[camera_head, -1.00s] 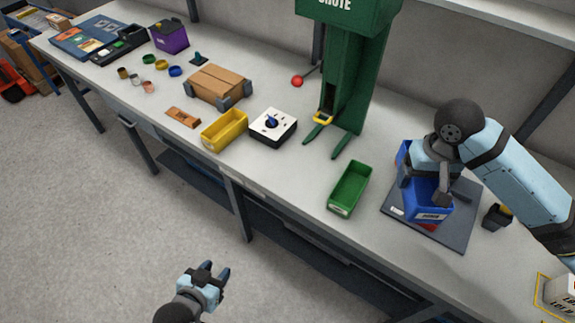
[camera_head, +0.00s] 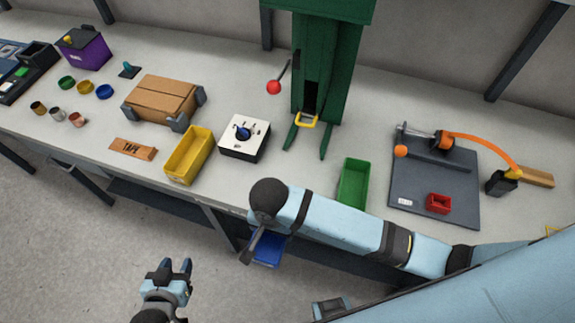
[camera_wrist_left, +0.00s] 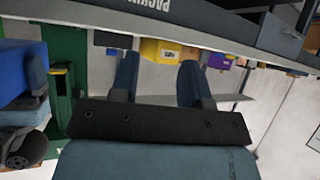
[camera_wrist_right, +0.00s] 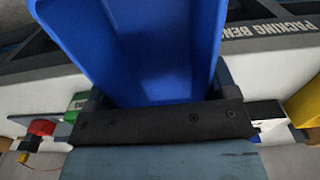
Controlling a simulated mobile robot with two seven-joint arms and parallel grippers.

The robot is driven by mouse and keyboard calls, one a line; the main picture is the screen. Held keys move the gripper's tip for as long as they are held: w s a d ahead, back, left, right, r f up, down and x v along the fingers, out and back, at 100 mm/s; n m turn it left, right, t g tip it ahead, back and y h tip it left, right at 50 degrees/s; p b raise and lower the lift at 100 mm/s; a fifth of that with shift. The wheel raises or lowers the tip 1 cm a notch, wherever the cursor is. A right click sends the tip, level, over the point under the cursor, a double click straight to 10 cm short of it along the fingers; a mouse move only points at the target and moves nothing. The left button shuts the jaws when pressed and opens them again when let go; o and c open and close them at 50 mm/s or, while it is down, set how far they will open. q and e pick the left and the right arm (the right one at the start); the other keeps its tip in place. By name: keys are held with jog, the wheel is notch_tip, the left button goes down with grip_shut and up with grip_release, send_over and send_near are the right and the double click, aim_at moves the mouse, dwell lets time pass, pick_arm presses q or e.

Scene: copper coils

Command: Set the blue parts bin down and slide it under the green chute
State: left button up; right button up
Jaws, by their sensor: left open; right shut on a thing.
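The blue parts bin (camera_head: 267,248) is held in the air just off the bench's front edge, partly hidden by my right arm. My right gripper (camera_head: 252,240) is shut on it; in the right wrist view the bin (camera_wrist_right: 150,45) fills the space at the fingers. The green chute (camera_head: 325,70) stands at the back of the bench, with two prongs and a yellow-rimmed part at its foot. My left gripper (camera_head: 176,270) is open and empty, out over the floor. The left wrist view shows its two spread fingers (camera_wrist_left: 158,80) and the bin (camera_wrist_left: 18,72) at left.
On the bench (camera_head: 225,185) are a yellow bin (camera_head: 190,155), a white box with a dial (camera_head: 245,137) and a green bin (camera_head: 354,180), all in front of the chute. A cardboard box (camera_head: 160,98) lies left. A grey mat (camera_head: 430,180) with a small red bin lies right.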

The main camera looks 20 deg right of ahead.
jog(key=shift+w+a+f, duration=0.1)
jog(key=shift+w+f, duration=0.05)
jog(key=shift+w, duration=0.1)
jog(key=w+d, duration=0.2)
jog(key=w, duration=0.1)
jog(key=w+d+p, duration=0.1)
jog(key=shift+w+d, duration=0.25)
jog(key=shift+w, duration=0.1)
send_over(294, 182)
jog(key=s, duration=0.1)
jog(key=shift+s+a+p, duration=0.1)
jog(key=shift+a+p, duration=0.35)
jog(key=shift+w+d+f, duration=0.2)
jog(key=shift+w+d, duration=0.3)
jog(key=shift+w, duration=0.15)
notch_tip(294, 182, down, 2)
jog(key=shift+f+p, duration=0.25)
jog(key=shift+p, duration=0.05)
pick_arm(q)
jog(key=shift+s+a+r, duration=0.25)
jog(key=shift+s+r, duration=0.3)
jog(key=shift+r, duration=0.35)
pick_arm(e)
jog(key=shift+a+f, duration=0.1)
jog(key=shift+f, duration=0.2)
jog(key=shift+f, duration=0.1)
